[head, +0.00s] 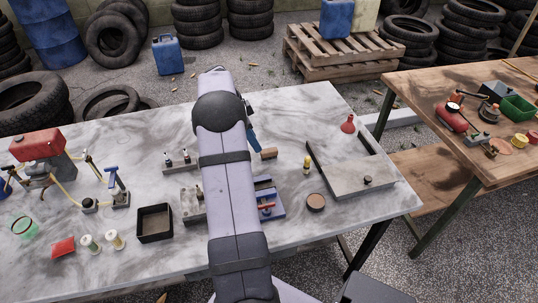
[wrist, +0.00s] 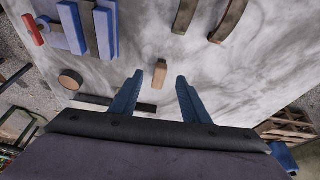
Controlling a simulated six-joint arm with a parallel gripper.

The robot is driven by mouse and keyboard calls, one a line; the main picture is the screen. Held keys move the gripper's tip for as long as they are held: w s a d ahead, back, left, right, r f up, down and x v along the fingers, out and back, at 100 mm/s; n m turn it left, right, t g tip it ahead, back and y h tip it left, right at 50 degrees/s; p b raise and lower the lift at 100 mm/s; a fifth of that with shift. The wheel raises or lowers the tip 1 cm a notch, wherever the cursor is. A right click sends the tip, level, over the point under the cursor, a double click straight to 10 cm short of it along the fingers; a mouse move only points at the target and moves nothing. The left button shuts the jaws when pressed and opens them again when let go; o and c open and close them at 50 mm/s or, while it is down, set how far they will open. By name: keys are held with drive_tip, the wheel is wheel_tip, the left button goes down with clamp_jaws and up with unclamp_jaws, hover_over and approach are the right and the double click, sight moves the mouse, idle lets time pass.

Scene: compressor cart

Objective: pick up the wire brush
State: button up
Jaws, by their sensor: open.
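A small light-brown wooden block, which looks like the wire brush (wrist: 160,74), lies on the marble-look table; I cannot make out bristles. In the head view the brush (head: 269,153) is just right of my gripper (head: 252,141), whose blue fingers are partly hidden by my arm. In the wrist view my gripper (wrist: 160,78) is open, with one blue finger on each side of the brush. The brush appears between the fingertips, with gaps on both sides. I cannot tell how high the fingers are above it.
A blue holder (head: 266,211) is in front. Two curved bars (wrist: 185,15) (wrist: 229,20) lie beyond the brush in the wrist view. Bare tabletop surrounds the brush.

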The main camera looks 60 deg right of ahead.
sight(269, 150)
drive_tip(key=d, duration=0.1)
drive_tip(key=s+d+f, duration=0.1)
drive_tip(key=shift+s+d+m, duration=0.3)
drive_tip(key=shift+d, duration=0.05)
drive_tip(key=shift+p+x, duration=0.65)
drive_tip(key=shift+x, duration=0.9)
drive_tip(key=shift+p+x, duration=0.75)
drive_tip(key=shift+x, duration=1.3)
drive_tip(key=shift+s+a, duration=0.1)
drive_tip(key=shift+s, duration=0.1)
clamp_jaws()
